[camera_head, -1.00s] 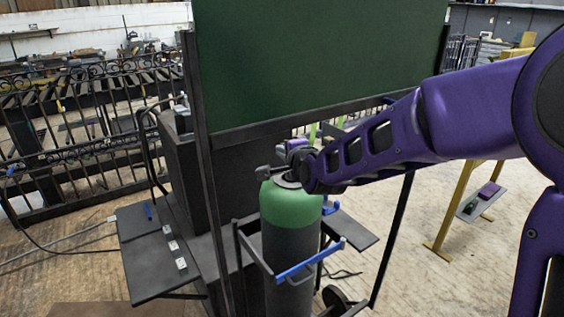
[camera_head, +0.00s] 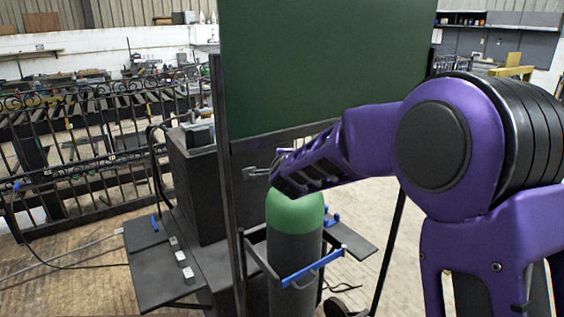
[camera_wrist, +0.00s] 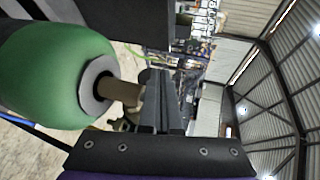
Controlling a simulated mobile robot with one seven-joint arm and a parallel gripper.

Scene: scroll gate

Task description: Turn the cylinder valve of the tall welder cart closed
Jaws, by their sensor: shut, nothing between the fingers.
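The gas cylinder (camera_head: 296,212) has a green shoulder and a dark body, and stands upright on the tall welder cart (camera_head: 188,185). Its valve is hidden behind my arm in the head view. In the wrist view the green cylinder top (camera_wrist: 55,75) fills the left side, with a grey collar and a brass valve stem (camera_wrist: 118,92) pointing right. My gripper (camera_head: 250,173) is above and slightly left of the cylinder top in the head view. Its fingers (camera_wrist: 160,95) are shut and empty just beyond the valve in the wrist view; I cannot tell whether they touch it.
A dark green screen (camera_head: 325,65) on a dark frame stands close behind my arm. A blue bar (camera_head: 312,264) crosses in front of the cylinder. A side shelf (camera_head: 150,265) holds small pale blocks. An ornate metal gate (camera_head: 75,140) stands at the left. Wooden floor shows around the cart.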

